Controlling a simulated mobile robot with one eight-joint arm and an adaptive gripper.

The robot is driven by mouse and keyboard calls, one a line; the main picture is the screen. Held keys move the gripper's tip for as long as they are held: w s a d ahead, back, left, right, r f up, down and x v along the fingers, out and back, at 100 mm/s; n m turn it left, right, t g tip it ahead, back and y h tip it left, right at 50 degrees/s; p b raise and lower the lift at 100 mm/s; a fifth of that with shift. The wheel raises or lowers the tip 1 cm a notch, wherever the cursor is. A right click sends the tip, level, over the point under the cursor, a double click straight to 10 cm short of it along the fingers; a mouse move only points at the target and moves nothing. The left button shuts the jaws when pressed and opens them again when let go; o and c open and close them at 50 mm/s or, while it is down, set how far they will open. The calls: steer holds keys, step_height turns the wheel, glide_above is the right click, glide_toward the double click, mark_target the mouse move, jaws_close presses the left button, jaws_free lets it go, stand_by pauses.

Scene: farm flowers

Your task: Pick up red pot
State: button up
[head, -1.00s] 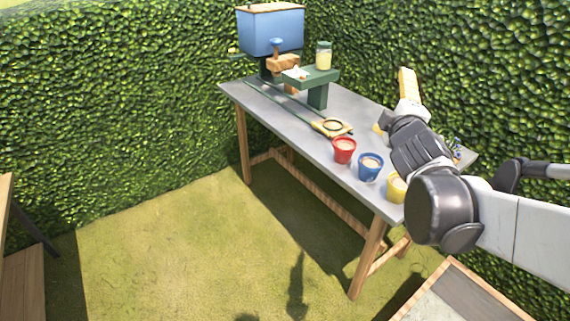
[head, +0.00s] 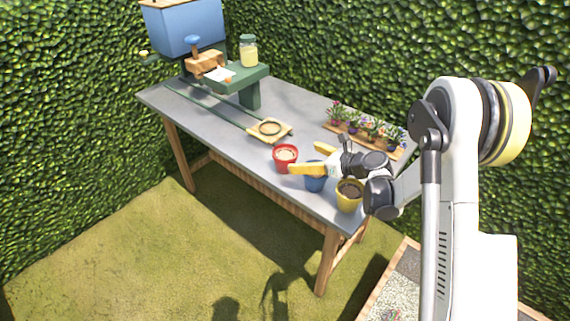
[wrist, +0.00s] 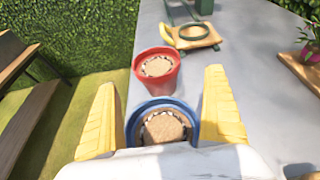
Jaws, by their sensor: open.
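The red pot (head: 284,155) stands upright on the grey table near its front edge, with light brown fill inside. It also shows ahead of the fingers in the wrist view (wrist: 157,71). My gripper (head: 308,160) is open, its yellow fingers spread above the blue pot (head: 315,184) and pointing toward the red pot. In the wrist view the blue pot (wrist: 163,106) lies between and below the two fingers (wrist: 160,108). No finger is seen closed around the red pot. In the head view my gripper partly hides the blue pot.
A yellow pot (head: 349,197) stands right of the blue pot. A wooden holder with a ring (head: 270,131) lies behind the red pot. A tray of flowers (head: 398,152) is at the back right. A green stand (head: 250,93) and blue hopper (head: 186,30) stand at the left.

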mark_target(277, 152)
steer(key=x, duration=0.3)
steer(key=shift+w+a+f+b, duration=0.1)
steer(key=shift+w+a+b, duration=0.15)
steer(key=shift+b, duration=0.15)
steer(key=b+x, duration=0.1)
steer(key=x, duration=0.1)
steer(key=b+x, duration=0.1)
steer(key=x, duration=0.1)
steer(key=shift+a, duration=0.55)
steer(key=c, duration=1.5)
